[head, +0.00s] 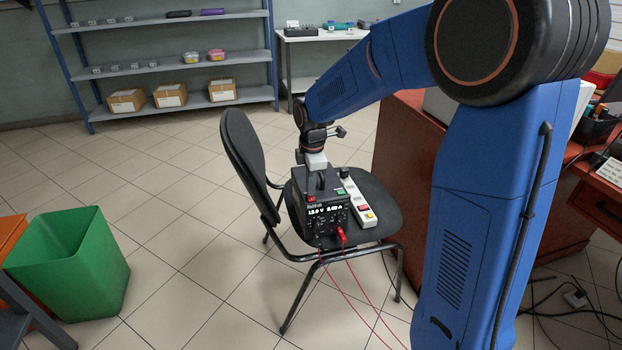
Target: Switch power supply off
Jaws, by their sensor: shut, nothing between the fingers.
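The black power supply (326,206) sits on the seat of a black chair (383,208). Its front display is lit and reads about 12.0 V and 0.00 A. Red leads (342,236) are plugged into its lower front. A small red part shows at its upper left front edge; whether this is the power switch I cannot tell. My gripper (316,163) is shut and empty, pointing down over the top of the power supply. Whether the fingertips touch it I cannot tell, and they partly hide its top.
A white control strip (357,202) with green, red and yellow parts lies right of the supply. Red wires hang to the floor in front. A green bin (69,264) stands at left, a brown desk (408,150) at right. The tiled floor between bin and chair is clear.

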